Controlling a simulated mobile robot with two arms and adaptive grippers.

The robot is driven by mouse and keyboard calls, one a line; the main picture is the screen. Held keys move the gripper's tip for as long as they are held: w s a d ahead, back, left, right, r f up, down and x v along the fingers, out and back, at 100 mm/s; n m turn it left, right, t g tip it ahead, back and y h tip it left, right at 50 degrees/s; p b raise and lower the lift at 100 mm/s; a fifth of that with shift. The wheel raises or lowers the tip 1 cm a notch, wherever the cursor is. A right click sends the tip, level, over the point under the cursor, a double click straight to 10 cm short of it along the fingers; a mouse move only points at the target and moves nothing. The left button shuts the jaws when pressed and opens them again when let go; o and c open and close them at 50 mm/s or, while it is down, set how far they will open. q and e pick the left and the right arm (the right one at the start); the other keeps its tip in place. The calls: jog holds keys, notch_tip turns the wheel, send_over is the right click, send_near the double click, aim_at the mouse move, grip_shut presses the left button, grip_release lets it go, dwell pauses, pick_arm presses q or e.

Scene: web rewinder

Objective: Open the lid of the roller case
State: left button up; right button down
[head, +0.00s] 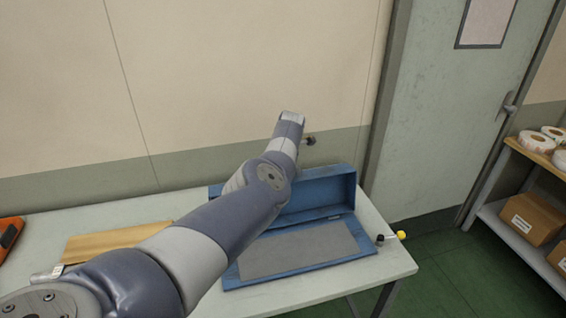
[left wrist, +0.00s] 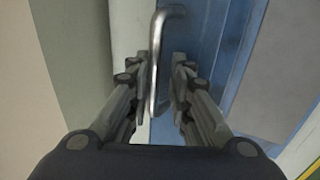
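The blue roller case (head: 231,278) sits on the table, with a flat grey surface (head: 300,250) inside its base. Its blue lid (head: 325,190) stands raised along the back edge. My left arm crosses in front of the case and hides part of it. In the left wrist view, my left gripper (left wrist: 161,68) is open, its fingers on either side of a metal bar handle (left wrist: 158,60). A gap shows between the handle and the right finger; contact on the left is unclear. Blue lid surface (left wrist: 215,50) shows behind. My right gripper is out of view.
The table (head: 385,262) stands against the wall. A brown flat piece (head: 112,240) and an orange object (head: 8,235) lie at left. A small black-and-yellow item (head: 400,235) is at the right table edge. A shelf with boxes (head: 532,218) stands at far right.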

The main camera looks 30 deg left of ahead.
pick_arm(q)
jog(key=shift+s+d+r, duration=0.1)
jog(key=shift+d+r, duration=0.2)
jog(key=shift+r, duration=0.35)
jog(key=v, duration=1)
jog(key=shift+r, duration=0.3)
jog(key=shift+s, duration=0.1)
